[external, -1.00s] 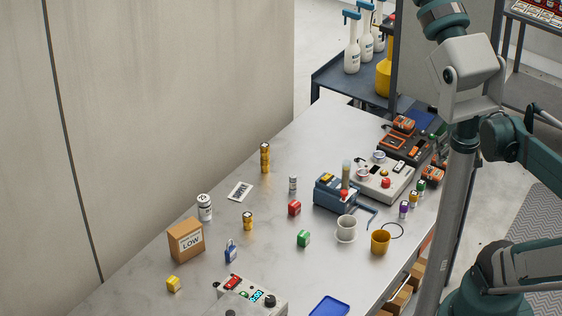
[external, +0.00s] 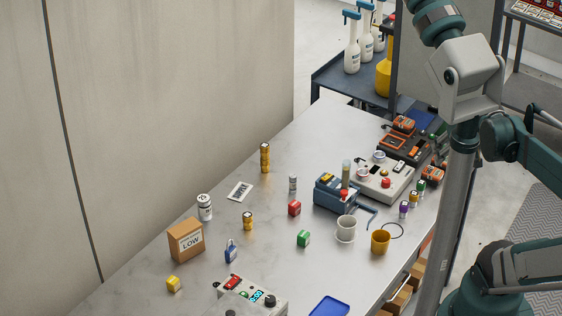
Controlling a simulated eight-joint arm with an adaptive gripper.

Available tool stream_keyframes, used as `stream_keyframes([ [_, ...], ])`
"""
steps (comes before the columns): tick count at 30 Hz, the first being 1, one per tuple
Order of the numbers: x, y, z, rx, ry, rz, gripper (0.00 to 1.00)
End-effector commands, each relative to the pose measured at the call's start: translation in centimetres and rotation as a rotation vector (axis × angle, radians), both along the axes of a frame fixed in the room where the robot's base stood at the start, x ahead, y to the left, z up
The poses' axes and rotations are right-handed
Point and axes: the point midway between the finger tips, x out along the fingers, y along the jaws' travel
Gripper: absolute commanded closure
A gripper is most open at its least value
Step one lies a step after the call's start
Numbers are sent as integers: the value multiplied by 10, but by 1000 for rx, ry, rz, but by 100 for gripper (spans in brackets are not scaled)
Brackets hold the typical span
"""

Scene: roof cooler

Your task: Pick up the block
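Several small blocks lie on the grey worktable (external: 200,275). A red block (external: 294,208) sits near the middle. A green block (external: 303,239) sits a little nearer and to the right of it. A yellow block (external: 173,284) lies at the near left, below a cardboard box. Which one is meant by "the block" I cannot tell from the picture. My gripper is outside the picture; only parts of my arm show at the right. No block is seen in contact with my arm.
The cardboard box (external: 186,240), white bottle (external: 205,207) and blue padlock (external: 231,251) stand at left. A white mug (external: 346,230), yellow mug (external: 381,242) and blue device (external: 336,194) are at right. A control box (external: 252,298) and blue tray (external: 329,307) are in front.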

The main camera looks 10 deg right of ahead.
Motion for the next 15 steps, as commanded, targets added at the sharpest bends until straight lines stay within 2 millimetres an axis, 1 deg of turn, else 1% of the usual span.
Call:
stream_keyframes([
  [10,1,1,0,0,2,2,62],
  [15,6,6,-1,-3,12,19,62],
])
